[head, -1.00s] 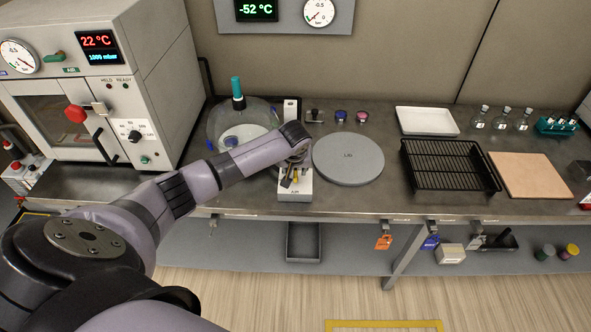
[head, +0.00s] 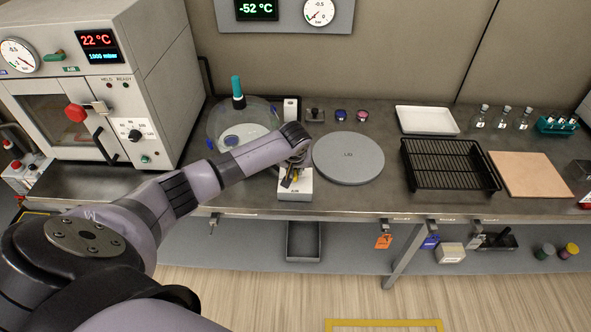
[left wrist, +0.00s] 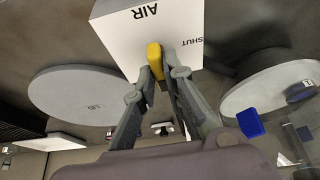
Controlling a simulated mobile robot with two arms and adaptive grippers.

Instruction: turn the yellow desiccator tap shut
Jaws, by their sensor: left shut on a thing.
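The yellow desiccator tap (left wrist: 153,60) sits on a white box marked AIR and SHUT (left wrist: 126,37) in the left wrist view. In that view my left gripper (left wrist: 158,72) is shut on the tap, one finger on each side of it. The tap's handle lies nearer the AIR mark's line than the SHUT word at its right. In the head view the white box (head: 295,190) stands at the bench's front edge, and my left gripper (head: 292,176) reaches down over it, partly hiding the tap. My right gripper is not in view.
The glass desiccator (head: 222,119) with a teal-topped knob stands behind my left arm. A grey round lid (head: 348,158) lies right of the box. A black rack tray (head: 450,168), white tray (head: 427,121) and tan board (head: 531,175) lie farther right. The oven (head: 150,70) stands at left.

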